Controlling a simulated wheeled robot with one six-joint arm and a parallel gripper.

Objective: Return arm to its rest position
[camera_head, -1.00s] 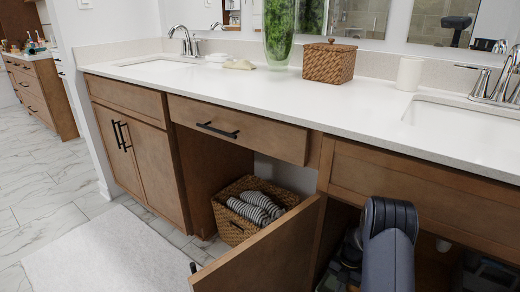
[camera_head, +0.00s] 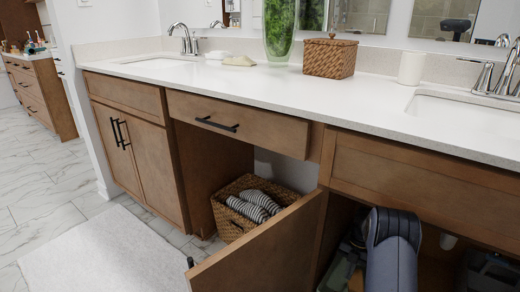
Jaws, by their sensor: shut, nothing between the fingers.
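My arm (camera_head: 392,250) shows at the lower right, in front of the open cabinet under the right sink. Its dark rounded joint is at the top and a grey-blue link runs down out of the picture. My gripper is not in view. The cabinet door (camera_head: 262,250) stands open to the left of my arm. Inside the cabinet are dim items, partly hidden by the arm.
A white countertop (camera_head: 240,90) runs above, with a lidded woven box (camera_head: 329,58), a white cup (camera_head: 412,68) and a green vase (camera_head: 281,32). A wicker basket (camera_head: 226,222) with striped towels (camera_head: 250,205) sits under the drawer. Floor at left is clear, with a white rug (camera_head: 105,255).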

